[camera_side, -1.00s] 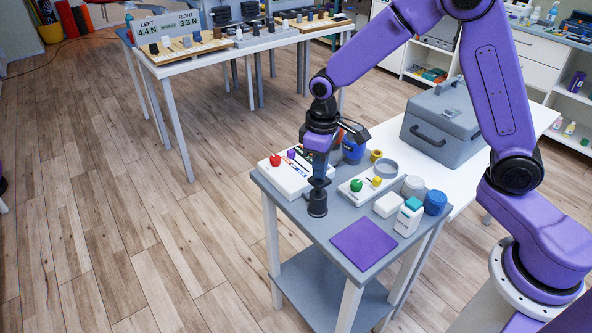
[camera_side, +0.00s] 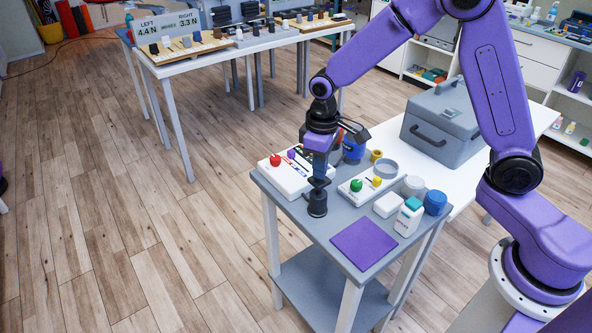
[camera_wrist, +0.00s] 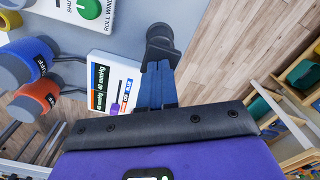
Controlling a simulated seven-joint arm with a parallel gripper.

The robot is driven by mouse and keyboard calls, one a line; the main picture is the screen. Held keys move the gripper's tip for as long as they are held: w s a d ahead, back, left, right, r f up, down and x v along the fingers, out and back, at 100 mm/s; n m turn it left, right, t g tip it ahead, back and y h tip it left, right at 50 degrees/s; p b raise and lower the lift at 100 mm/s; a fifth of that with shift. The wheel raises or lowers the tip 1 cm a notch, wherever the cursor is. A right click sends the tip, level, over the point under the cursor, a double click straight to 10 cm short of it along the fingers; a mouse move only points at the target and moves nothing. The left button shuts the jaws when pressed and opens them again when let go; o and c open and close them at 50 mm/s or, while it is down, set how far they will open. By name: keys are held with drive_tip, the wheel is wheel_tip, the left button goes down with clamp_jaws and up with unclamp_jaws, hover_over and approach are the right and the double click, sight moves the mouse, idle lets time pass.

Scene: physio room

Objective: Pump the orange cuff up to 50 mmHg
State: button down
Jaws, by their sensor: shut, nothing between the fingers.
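The orange cuff (camera_wrist: 36,98) is beside the blue cuff (camera_wrist: 28,62) in the wrist view; in the side view my gripper partly hides them. The white pump box (camera_side: 290,185) has a red knob (camera_side: 275,160) and a purple knob (camera_side: 291,154). Its display (camera_wrist: 98,88) has small sideways text that seems to show 40 mmHg twice. A black upright part (camera_side: 317,204), probably the pump plunger, stands at the table's near left edge. My gripper (camera_side: 319,181) is shut and empty, pointing down over its top; whether they touch is unclear.
A white box with green and yellow knobs (camera_side: 356,196) stands right of the pump box. A purple mat (camera_side: 364,243) lies in front. A grey case (camera_side: 442,124) stands behind.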

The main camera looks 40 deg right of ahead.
drive_tip(key=shift+f, duration=1.55)
drive_tip(key=shift+r, duration=1.85)
drive_tip(key=shift+r, duration=0.1)
drive_tip(key=shift+r, duration=2.95)
